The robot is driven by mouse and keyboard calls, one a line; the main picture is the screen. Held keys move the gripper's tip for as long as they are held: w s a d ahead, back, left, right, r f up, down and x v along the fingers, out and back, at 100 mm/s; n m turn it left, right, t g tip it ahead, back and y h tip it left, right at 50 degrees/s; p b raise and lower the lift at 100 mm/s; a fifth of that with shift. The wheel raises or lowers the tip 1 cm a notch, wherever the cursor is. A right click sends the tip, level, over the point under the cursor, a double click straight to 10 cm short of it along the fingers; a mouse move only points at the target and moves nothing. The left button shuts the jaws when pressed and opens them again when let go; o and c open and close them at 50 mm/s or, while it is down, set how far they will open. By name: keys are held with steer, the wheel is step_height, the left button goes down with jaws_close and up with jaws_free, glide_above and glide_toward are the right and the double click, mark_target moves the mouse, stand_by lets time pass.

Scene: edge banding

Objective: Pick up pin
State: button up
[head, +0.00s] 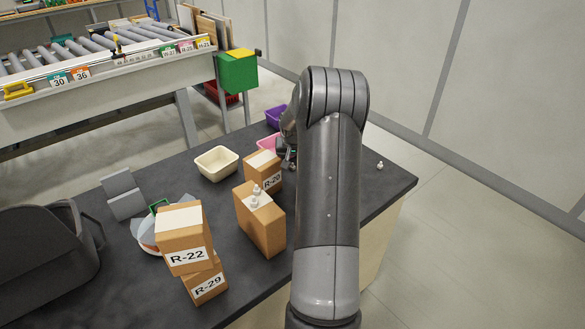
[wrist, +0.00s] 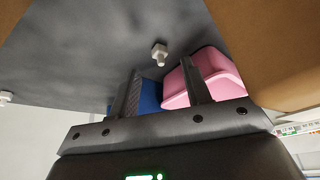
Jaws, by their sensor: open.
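A small white pin (wrist: 159,52) shows in the wrist view on the dark table, just beyond the fingertips and between their lines. It is apart from both fingers. A second white pin (wrist: 5,97) is at that view's left edge. In the head view one white pin (head: 380,165) stands on the right part of the table, and white pins (head: 256,193) sit on top of a cardboard box. My gripper (wrist: 161,68) is open and empty. In the head view my gripper (head: 287,145) is mostly hidden behind my arm, near box R-20.
A pink bin (wrist: 215,82) and a blue bin (wrist: 150,97) lie close by the fingers. Box R-20 (head: 262,172), a cream bin (head: 216,163) and boxes R-22 (head: 184,240) and R-29 (head: 206,282) crowd the table (head: 345,235). The table's right end is mostly clear.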

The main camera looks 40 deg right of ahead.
mark_target(293, 167)
steer(key=shift+w+x, duration=0.25)
steer(key=shift+x, duration=1.5)
steer(key=shift+d, duration=0.1)
steer(key=shift+c, duration=0.2)
jaws_close()
